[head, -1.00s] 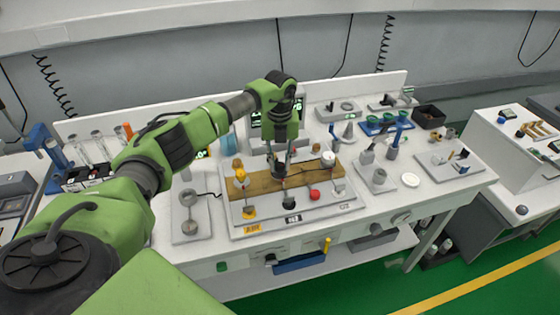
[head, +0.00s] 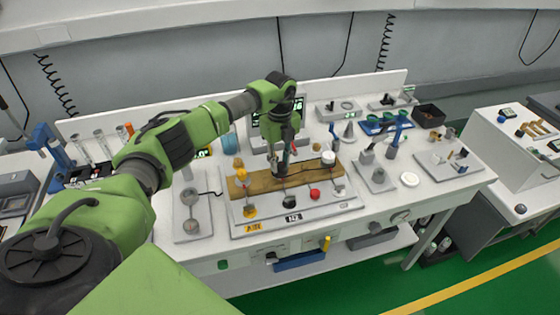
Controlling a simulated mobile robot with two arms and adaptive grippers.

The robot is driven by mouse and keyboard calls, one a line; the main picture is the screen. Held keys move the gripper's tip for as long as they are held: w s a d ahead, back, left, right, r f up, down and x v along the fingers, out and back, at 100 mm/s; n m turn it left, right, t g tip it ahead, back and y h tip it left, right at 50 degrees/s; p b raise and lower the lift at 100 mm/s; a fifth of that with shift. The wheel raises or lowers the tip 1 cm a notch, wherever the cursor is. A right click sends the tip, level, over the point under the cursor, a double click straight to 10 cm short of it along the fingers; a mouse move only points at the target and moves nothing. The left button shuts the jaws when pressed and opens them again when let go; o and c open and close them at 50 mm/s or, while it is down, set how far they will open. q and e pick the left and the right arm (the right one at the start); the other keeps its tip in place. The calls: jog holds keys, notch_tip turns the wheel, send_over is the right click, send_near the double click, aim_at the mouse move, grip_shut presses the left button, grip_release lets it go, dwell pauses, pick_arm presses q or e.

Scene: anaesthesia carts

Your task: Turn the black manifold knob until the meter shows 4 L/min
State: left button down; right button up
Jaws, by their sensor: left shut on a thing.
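The manifold is a wooden block (head: 262,184) on a white base plate in the middle of the bench. A yellow knob (head: 238,164) stands at its left end and a white one (head: 328,158) at its right. My left gripper (head: 284,168) points down at the block's middle and is shut on the black manifold knob, which its fingers mostly hide. A dark ball (head: 289,200) sits in front of the block below the gripper. A dark meter display (head: 298,104) with pale green digits stands behind, partly covered by my arm; I cannot read it surely. My right gripper is out of view.
A red ball (head: 314,193) and a lower yellow ball (head: 249,211) stand on the plate in front. A grey-knobbed stand (head: 190,212) is at the left. Blue holders (head: 397,130) and a black box (head: 429,115) are at the right.

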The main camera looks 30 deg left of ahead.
aim_at(280, 164)
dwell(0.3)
pick_arm(q)
jog(key=c, duration=1.8)
grip_release()
notch_tip(280, 164, up, 12)
jog(key=shift+r, duration=0.1)
